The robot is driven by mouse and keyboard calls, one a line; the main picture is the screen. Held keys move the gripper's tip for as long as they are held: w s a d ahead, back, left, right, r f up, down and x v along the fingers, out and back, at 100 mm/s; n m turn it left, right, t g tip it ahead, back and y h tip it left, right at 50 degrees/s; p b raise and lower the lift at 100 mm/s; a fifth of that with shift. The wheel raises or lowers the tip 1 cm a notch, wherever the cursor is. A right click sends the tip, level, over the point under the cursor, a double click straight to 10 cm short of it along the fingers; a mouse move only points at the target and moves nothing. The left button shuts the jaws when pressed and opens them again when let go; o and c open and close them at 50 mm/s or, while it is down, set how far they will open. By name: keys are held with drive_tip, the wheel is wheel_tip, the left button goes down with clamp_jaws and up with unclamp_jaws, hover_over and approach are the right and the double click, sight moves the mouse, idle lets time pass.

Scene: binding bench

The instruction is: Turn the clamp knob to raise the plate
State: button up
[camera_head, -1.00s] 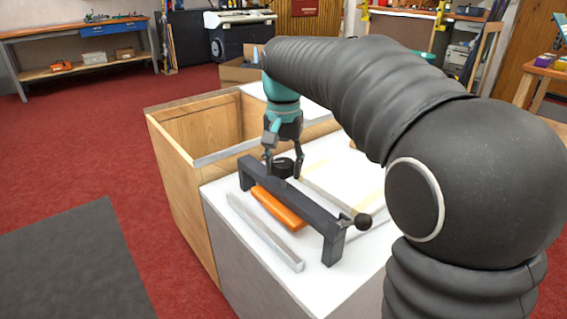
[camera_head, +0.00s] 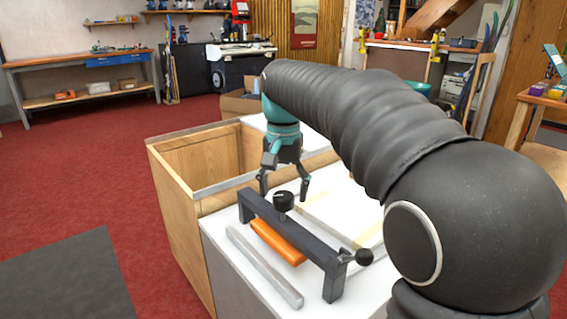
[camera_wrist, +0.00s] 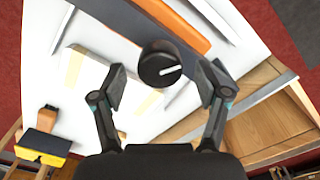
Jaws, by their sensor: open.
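The clamp knob (camera_head: 284,201) is a black round knob on top of the dark clamp bar (camera_head: 305,240). In the wrist view the knob (camera_wrist: 160,64) shows a white line on its face and lies ahead of the fingertips, near the middle. The orange plate (camera_head: 277,242) is under the bar; part of it also shows in the wrist view (camera_wrist: 172,22). My gripper (camera_head: 284,192) is open above and behind the knob, with its fingers apart. In the wrist view its fingertips (camera_wrist: 164,84) are on either side of the knob's near edge, with visible gaps and no contact.
A lever with a black ball end (camera_head: 364,257) sticks out at the clamp's right end. A grey metal bar (camera_head: 262,265) lies on the white bench top in front. An open wooden bin (camera_head: 185,200) adjoins at the left. A wooden-handled tool (camera_wrist: 44,145) shows in the wrist view.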

sight(284, 195)
wheel_tip(284, 195, up, 10)
drive_tip(key=shift+f, duration=0.25)
drive_tip(key=shift+s, duration=0.15)
